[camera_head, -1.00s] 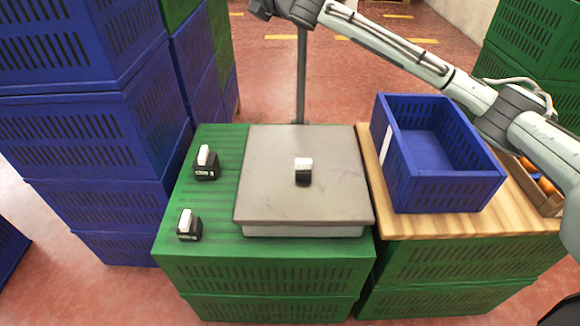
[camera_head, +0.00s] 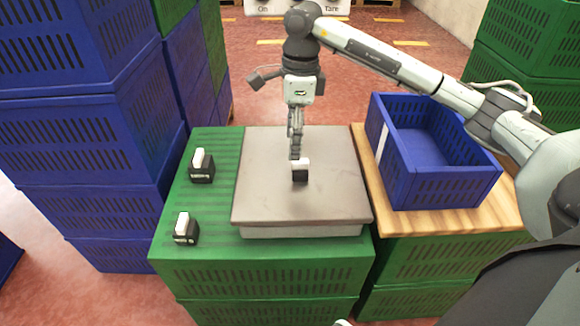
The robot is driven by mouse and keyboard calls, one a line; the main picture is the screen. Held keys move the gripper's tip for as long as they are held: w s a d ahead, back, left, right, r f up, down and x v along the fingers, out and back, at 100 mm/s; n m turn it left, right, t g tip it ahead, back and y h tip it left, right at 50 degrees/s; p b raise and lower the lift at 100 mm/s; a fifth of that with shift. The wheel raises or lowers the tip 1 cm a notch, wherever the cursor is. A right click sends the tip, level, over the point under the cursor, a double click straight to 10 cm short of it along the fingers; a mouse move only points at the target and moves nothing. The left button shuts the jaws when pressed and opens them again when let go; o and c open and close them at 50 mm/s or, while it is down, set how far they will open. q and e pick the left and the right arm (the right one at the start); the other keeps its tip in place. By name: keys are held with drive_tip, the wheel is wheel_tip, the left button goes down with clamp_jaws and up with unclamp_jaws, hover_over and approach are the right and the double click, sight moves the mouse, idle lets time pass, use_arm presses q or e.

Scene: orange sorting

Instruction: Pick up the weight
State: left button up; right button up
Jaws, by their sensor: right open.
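A small weight (camera_head: 300,172), black below with a white top, stands on the grey scale plate (camera_head: 265,200). Two similar weights stand on the green crate surface to the left, the far one (camera_head: 202,168) and the near one (camera_head: 184,230). My right gripper (camera_head: 295,150) points down just above and behind the weight on the plate. Its fingertips reach close to the weight's white top; I cannot tell whether they touch it. The jaws are open and hold nothing. The left gripper is not in view.
An empty blue crate (camera_head: 437,190) stands on a wooden board (camera_head: 400,222) at the right, under my right arm. Stacked blue crates (camera_head: 95,150) rise at the left, and green crates (camera_head: 525,85) at the back right. The plate around the weight is clear.

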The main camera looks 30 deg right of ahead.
sight(301, 161)
drive_tip(key=shift+s+d+f+h, duration=0.2)
drive_tip(key=shift+d+h, duration=0.2)
drive_tip(key=shift+d, duration=0.25)
drive_tip(key=shift+d+f, duration=0.1)
drive_tip(key=shift+f, duration=0.25)
drive_tip(key=f, duration=0.6)
drive_tip(key=shift+s+f, duration=0.25)
drive_tip(key=shift+f, duration=0.15)
drive_tip(key=shift+c, duration=0.6)
clamp_jaws()
